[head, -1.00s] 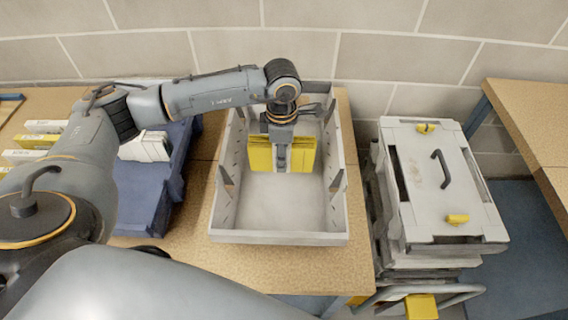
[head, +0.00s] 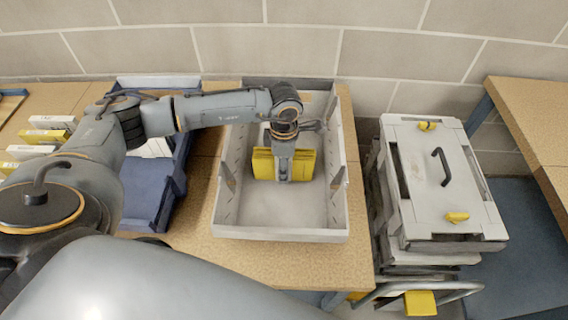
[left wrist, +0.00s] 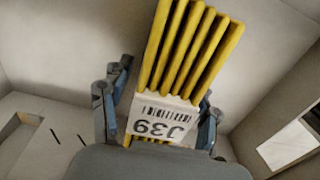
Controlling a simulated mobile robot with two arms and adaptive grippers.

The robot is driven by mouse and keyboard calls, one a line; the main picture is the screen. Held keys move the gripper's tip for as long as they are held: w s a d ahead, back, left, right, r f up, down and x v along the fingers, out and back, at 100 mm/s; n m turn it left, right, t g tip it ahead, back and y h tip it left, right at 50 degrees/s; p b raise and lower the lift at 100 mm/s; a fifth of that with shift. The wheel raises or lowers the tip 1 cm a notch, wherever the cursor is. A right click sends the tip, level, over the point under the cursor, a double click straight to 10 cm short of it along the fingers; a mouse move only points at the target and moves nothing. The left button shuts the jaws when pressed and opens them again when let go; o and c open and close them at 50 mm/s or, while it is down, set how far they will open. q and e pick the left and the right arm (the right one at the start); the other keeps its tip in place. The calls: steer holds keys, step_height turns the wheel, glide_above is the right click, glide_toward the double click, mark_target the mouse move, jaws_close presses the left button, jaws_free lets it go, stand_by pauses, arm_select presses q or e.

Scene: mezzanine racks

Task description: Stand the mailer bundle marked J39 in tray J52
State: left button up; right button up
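The mailer bundle marked J39 (head: 304,164) is a set of several yellow mailers with a white band. Its J39 label (left wrist: 163,122) shows upside down in the left wrist view. My left gripper (head: 283,172) points down inside the light grey tray (head: 280,235). Its fingers (left wrist: 158,112) sit on both sides of the bundle's band and are shut on it. The bundle is upright, within the tray walls, towards the back. I cannot tell whether its lower edge touches the tray floor. No J52 marking is readable on the tray. My right gripper is not in view.
A blue tray (head: 148,190) with a white bundle stands left of the grey tray. More white and yellow bundles (head: 45,136) lie at far left. Stacked grey cases (head: 440,190) stand at right. The grey tray's front floor is clear, and a block wall is behind.

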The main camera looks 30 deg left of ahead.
arm_select(q)
steer(key=shift+r, duration=0.2)
steer(key=shift+w+r, duration=0.1)
steer(key=shift+r, duration=0.2)
step_height(320, 180, up, 11)
steer(key=shift+r+b, duration=0.2)
steer(key=shift+b, duration=0.65)
